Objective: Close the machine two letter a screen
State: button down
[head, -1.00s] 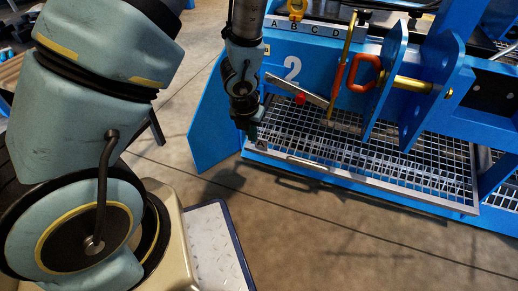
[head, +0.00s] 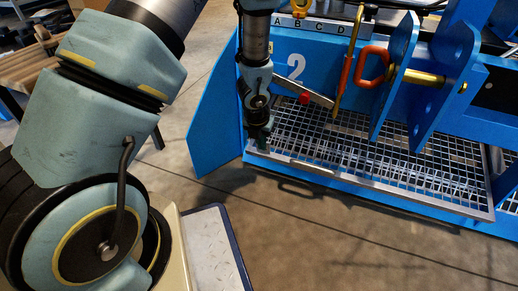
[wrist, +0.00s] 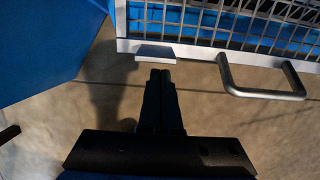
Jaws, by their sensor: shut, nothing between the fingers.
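The blue machine (head: 292,45) carries a white "2" and a plate with the letters A to D (head: 315,26). A metal grid screen with a grey frame (head: 420,205) juts out low at its front. My gripper (head: 258,146) points down by the screen's left front corner. In the wrist view my gripper (wrist: 161,76) is shut and empty, with its tips just below a small grey tab (wrist: 155,51) on the frame's front edge. A grey bar handle (wrist: 262,95) sticks out from that edge to the right. I cannot tell if the fingers touch the tab.
A blue side panel (head: 215,110) stands left of the screen and also shows in the wrist view (wrist: 45,45). A red-knobbed lever (head: 304,98) and an orange shackle (head: 372,66) are above the screen. The floor (head: 330,240) in front is clear.

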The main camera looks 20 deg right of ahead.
jog(key=shift+w+d+r, duration=0.1)
dwell(0.3)
jog(key=p, duration=0.1)
jog(key=w+d+p, duration=0.1)
jog(key=w+d+r+p, duration=0.1)
jog(key=p, duration=0.1)
jog(key=shift+w+d+r, duration=0.1)
jog(key=shift+w+d, duration=0.05)
jog(key=shift+w, duration=0.1)
jog(key=shift+w+d, duration=0.25)
jog(key=p+v, duration=0.5)
jog(key=v, duration=0.5)
jog(key=shift+s+a, duration=0.35)
jog(key=shift+s, duration=0.05)
jog(key=shift+r, duration=0.1)
